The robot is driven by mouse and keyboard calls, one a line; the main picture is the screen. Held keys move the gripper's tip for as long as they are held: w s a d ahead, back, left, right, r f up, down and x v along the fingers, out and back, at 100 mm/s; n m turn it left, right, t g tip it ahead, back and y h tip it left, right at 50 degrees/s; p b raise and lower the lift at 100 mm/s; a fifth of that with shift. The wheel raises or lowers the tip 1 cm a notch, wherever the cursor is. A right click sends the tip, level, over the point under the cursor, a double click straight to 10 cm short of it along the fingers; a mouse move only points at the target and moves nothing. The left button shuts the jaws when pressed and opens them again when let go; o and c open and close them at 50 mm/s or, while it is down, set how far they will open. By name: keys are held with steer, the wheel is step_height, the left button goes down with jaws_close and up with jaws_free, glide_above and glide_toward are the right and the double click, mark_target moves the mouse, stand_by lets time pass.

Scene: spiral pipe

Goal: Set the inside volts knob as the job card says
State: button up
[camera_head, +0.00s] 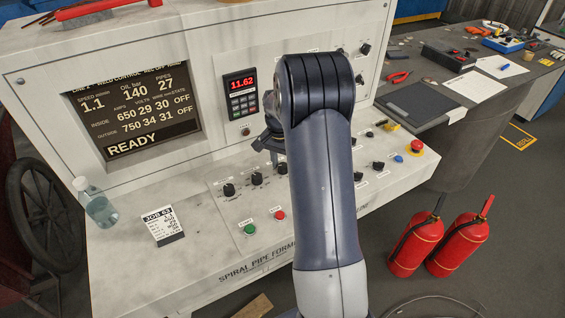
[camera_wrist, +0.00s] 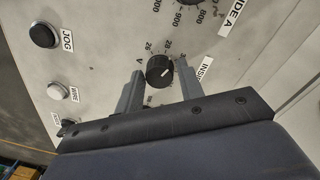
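In the wrist view, a round black knob (camera_wrist: 160,70) sits on the pale panel, with a "V" and a number scale around it. A label beginning "INSID" lies at its right, partly hidden by a finger. My gripper (camera_wrist: 161,80) is open, with one finger on each side of the knob; I cannot tell whether they touch it. In the head view, my gripper (camera_head: 268,142) is partly hidden by my arm, which also covers part of the console. The job card (camera_head: 163,226) lies on the console's sloping front; its lines are too small to read. The screen (camera_head: 133,108) shows inside volts 29.
Another black dial (camera_wrist: 188,3) and the JOG button (camera_wrist: 44,36) are near the knob. Green (camera_head: 249,229) and red (camera_head: 280,215) buttons, a bottle (camera_head: 97,203) and an emergency stop (camera_head: 417,147) are on the console. Fire extinguishers (camera_head: 416,243) stand at right.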

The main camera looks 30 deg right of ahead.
mark_target(281, 164)
steer(key=shift+o, duration=1.4)
step_height(281, 164, up, 11)
steer(key=shift+w+a+f+b, duration=0.15)
steer(key=shift+w+b, duration=0.1)
steer(key=shift+b, duration=0.15)
steer(key=shift+f, duration=0.1)
steer(key=f, duration=1)
steer(key=shift+s+f+p, duration=0.2)
steer(key=shift+s+p, duration=0.05)
steer(key=shift+p, duration=0.15)
steer(key=shift+f, duration=0.1)
steer(key=shift+n, duration=0.3)
